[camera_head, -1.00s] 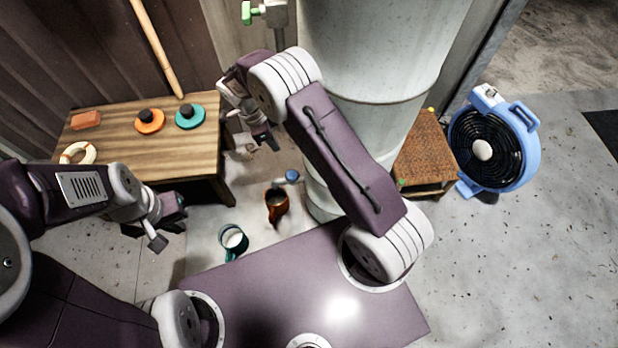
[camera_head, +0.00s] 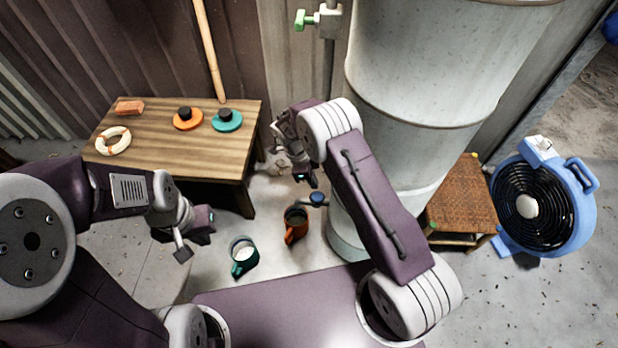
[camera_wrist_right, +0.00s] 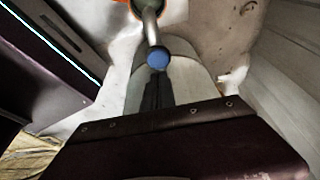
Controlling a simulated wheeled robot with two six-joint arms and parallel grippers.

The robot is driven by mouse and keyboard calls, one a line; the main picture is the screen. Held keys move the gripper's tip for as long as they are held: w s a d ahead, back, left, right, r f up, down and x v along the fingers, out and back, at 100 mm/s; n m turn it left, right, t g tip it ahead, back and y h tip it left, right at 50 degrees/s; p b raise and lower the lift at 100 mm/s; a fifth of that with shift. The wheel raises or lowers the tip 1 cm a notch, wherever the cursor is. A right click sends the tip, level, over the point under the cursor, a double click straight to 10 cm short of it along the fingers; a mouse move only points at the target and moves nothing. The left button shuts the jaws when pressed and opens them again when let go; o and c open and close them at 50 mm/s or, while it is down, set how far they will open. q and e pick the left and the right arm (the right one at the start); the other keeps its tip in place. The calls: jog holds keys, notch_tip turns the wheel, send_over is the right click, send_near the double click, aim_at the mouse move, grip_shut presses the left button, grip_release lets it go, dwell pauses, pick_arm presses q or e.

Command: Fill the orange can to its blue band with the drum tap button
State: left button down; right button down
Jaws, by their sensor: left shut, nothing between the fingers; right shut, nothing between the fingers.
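The orange can (camera_head: 296,233) stands upright on the floor by the foot of the big grey drum (camera_head: 420,90). Its inside looks dark; I cannot tell the liquid level, and I cannot make out the blue band. The blue tap button (camera_head: 317,198) is beside the can, on the drum side; it also shows in the right wrist view (camera_wrist_right: 158,57), on a grey pipe, with part of the orange can's rim (camera_wrist_right: 124,2) beyond it. My right gripper (camera_head: 305,180) is shut and empty, just above the button, apart from it. My left gripper (camera_head: 197,232) is shut and empty, left of the cans.
A teal can (camera_head: 243,268) with pale contents stands left of the orange can. A wooden table (camera_head: 160,150) holds an orange lid (camera_head: 188,119), a teal lid (camera_head: 227,121), a ring and a brick. A woven stool (camera_head: 461,200) and blue fan (camera_head: 543,205) stand right of the drum.

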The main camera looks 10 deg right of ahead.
aim_at(317, 196)
jog(key=b+x, duration=0.1)
jog(key=x, duration=0.1)
jog(key=b+x, duration=0.1)
jog(key=x, duration=0.1)
jog(key=a+x, duration=0.1)
jog(key=shift+d+f+b, duration=0.1)
jog(key=shift+f+b, duration=0.3)
jog(key=shift+f, duration=0.15)
jog(key=shift+w, duration=0.1)
